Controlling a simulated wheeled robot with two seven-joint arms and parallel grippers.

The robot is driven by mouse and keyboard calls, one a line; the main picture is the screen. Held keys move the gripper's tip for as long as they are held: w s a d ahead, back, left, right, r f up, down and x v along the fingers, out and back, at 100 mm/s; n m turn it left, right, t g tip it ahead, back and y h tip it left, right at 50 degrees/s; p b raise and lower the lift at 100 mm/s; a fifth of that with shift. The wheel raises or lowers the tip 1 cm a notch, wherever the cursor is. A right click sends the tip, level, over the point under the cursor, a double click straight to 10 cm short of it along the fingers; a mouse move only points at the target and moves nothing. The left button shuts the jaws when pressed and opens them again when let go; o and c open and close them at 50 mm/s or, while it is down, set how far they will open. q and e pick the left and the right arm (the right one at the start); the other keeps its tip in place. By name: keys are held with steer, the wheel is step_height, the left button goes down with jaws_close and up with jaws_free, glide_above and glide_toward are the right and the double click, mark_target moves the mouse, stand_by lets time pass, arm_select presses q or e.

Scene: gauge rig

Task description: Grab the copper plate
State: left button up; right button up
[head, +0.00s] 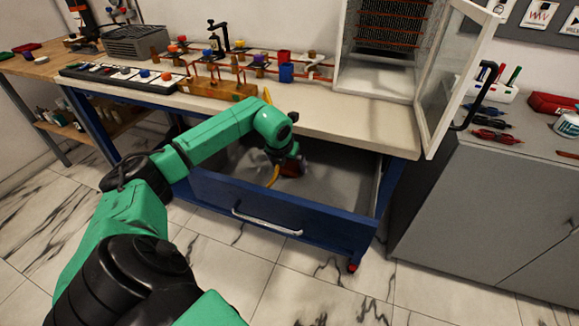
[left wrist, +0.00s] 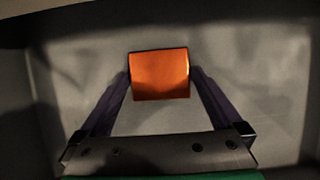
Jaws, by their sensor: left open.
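The copper plate (left wrist: 160,76) is a flat orange square on the grey drawer floor in the left wrist view. In the head view, a small reddish patch (head: 291,169) beside the gripper seems to be the plate, mostly hidden. My left gripper (head: 284,160) reaches down into the open drawer (head: 335,185). In the left wrist view its two dark fingers are open, one on each side of the plate. Their tips are close to the plate's left and right edges; I cannot tell whether they touch it. My right gripper is not in view.
The blue drawer front (head: 285,207) with its handle stands pulled out below the bench top (head: 350,120). A glass-doored cabinet (head: 385,55) stands on the bench with its door open. A grey cabinet (head: 490,200) is at the right. Drawer walls surround the gripper.

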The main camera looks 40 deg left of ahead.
arm_select(q)
jaws_close()
